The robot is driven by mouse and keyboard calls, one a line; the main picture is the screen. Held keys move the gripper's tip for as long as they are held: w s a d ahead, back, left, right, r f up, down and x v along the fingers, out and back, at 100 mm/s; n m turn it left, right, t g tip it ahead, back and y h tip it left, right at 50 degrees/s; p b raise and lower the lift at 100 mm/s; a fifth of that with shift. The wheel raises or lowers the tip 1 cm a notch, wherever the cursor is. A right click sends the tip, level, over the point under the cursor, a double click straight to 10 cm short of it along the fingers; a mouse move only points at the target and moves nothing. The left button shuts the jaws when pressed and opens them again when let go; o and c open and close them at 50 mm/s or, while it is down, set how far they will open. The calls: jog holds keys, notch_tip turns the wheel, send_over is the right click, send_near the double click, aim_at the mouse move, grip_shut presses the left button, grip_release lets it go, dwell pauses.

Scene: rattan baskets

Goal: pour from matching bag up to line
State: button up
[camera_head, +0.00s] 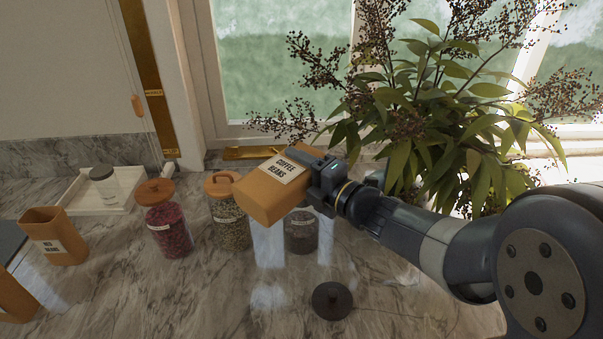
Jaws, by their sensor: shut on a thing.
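My gripper (322,180) is shut on an orange bag (268,198) labelled "COFFEE BEANS". The bag is tipped over, its far end pointing down and left. It is held above the counter, in front of the upper part of a glass jar (301,236) with dark contents. The jar's rim, any fill line and the bag's mouth are hidden or cannot be made out. No falling beans are visible. A dark round lid with a knob (332,300) lies on the counter in front of the jar.
A jar with red contents (169,229) and a jar with greenish contents (228,222) stand lidded to the left. An orange bag (56,236) stands farther left, and another (14,298) is cut off. A white tray (112,205) is behind; a leafy plant (430,110) rises behind my arm.

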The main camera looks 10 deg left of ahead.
jog(key=shift+r+m+p, duration=0.2)
jog(key=shift+m+p, duration=0.2)
jog(key=shift+p, duration=0.3)
dwell(1.1)
jog(key=shift+w+d+f+m+p, duration=0.2)
jog(key=shift+w+f+m+p, duration=0.15)
jog(key=shift+m+p, duration=0.65)
dwell(4.3)
jog(key=shift+f, duration=0.15)
